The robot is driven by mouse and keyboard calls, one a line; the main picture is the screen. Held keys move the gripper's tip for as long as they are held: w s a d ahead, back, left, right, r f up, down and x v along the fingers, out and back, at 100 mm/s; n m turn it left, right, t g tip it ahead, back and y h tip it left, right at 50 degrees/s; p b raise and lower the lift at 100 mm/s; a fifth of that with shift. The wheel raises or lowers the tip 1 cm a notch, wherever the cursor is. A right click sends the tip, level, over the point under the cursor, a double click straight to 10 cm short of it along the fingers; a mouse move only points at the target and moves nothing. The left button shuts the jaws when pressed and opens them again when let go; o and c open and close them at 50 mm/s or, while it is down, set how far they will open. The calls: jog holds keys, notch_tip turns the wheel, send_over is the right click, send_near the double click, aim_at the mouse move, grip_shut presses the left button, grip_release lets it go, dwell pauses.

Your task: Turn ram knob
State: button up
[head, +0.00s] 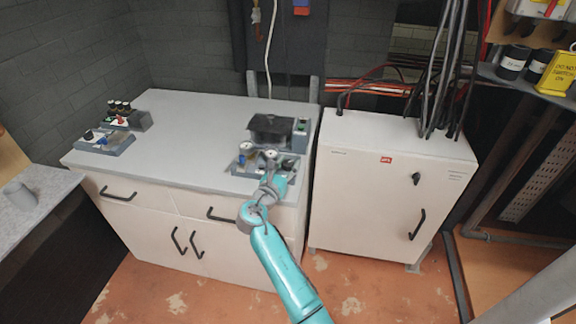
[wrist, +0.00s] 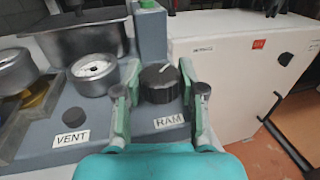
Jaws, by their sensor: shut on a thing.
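The ram knob (wrist: 160,83) is a round black knob with a pale pointer line, on a grey panel above a white RAM label (wrist: 169,121) in the wrist view. My gripper (wrist: 162,88) has one finger on each side of the knob and is shut on it. In the head view my gripper (head: 272,165) is at the front edge of the device (head: 262,166) on the cabinet top. There the arm hides the knob.
A VENT label (wrist: 71,139) with a small dark button and round gauges (wrist: 92,70) are left of the knob. A white electrical cabinet (head: 390,180) stands to the right. The cabinet top (head: 190,130) is clear in the middle. Another device (head: 105,140) sits at its left end.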

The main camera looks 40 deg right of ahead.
jog(key=shift+w+m+g+h, duration=0.1)
jog(key=shift+m+g+h, duration=0.6)
jog(key=shift+m+g, duration=1.15)
jog(key=shift+n+g, duration=0.25)
jog(key=shift+g, duration=0.3)
jog(key=o, duration=1.2)
jog(key=shift+c, duration=0.2)
jog(key=s+a, duration=0.2)
jog(key=a, duration=1)
